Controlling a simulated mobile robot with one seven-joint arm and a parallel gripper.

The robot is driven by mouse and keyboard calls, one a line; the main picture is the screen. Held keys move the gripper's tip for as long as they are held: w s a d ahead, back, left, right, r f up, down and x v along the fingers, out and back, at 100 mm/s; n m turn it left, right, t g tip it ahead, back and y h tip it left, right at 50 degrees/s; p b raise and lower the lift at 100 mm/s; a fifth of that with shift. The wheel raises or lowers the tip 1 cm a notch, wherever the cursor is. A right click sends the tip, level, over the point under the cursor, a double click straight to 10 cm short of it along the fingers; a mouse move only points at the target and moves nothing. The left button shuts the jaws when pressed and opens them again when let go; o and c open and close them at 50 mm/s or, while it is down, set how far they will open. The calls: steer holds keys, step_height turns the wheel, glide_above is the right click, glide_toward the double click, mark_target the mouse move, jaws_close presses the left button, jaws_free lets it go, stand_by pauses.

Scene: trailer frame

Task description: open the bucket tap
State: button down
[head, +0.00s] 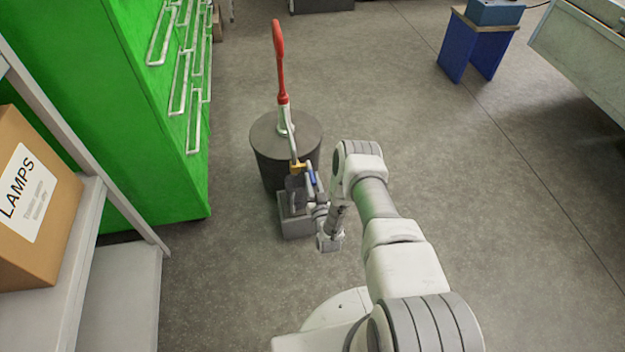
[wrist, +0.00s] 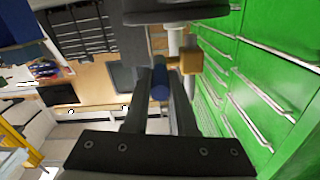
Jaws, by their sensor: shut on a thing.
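The dark grey bucket (head: 268,150) stands on the floor in the middle of the head view, with a red-handled lever (head: 280,65) rising from its lid. On its near side are a brass tap fitting (head: 298,168) and a blue tap handle (head: 312,179). My gripper (head: 311,187) is at the tap, reaching in from the right. In the wrist view the blue handle (wrist: 160,83) sits between my two dark fingers, which are shut on it. The brass fitting (wrist: 190,62) is just to its right. The gripper partly hides the handle in the head view.
A green cabinet (head: 120,100) with white rail handles stands close on the left. A shelf with a LAMPS box (head: 60,235) is at the near left. The floor (head: 520,250) on the right is clear.

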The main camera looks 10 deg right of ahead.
mark_target(312, 176)
steer(key=shift+r, duration=0.15)
stand_by(0.7)
steer(key=r+g+p, duration=0.1)
steer(key=p, duration=0.2)
steer(key=shift+w+r+g, duration=0.1)
steer(key=shift+r+g, duration=0.2)
steer(key=shift+g, duration=0.1)
steer(key=g+p, duration=0.1)
steer(key=r+g+p, duration=0.1)
steer(key=p, duration=0.1)
steer(key=shift+w+r, duration=0.25)
steer(key=g+p, duration=0.1)
steer(key=g, duration=0.1)
steer(key=w+r+g, duration=0.1)
steer(key=shift+w+r+g+p, duration=0.1)
steer(key=shift+r+g+p, duration=0.05)
steer(key=shift+g+p, duration=0.25)
steer(key=shift+w+r+g+b, duration=0.3)
steer(key=shift+w+g, duration=0.1)
steer(key=shift+g, duration=0.65)
steer(key=shift+w+r+g+b, duration=0.3)
steer(key=shift+w+g, duration=0.1)
steer(key=shift+g, duration=0.65)
steer(key=c, duration=0.7)
jaws_free()
steer(key=shift+f, duration=0.1)
steer(key=shift+c, duration=0.2)
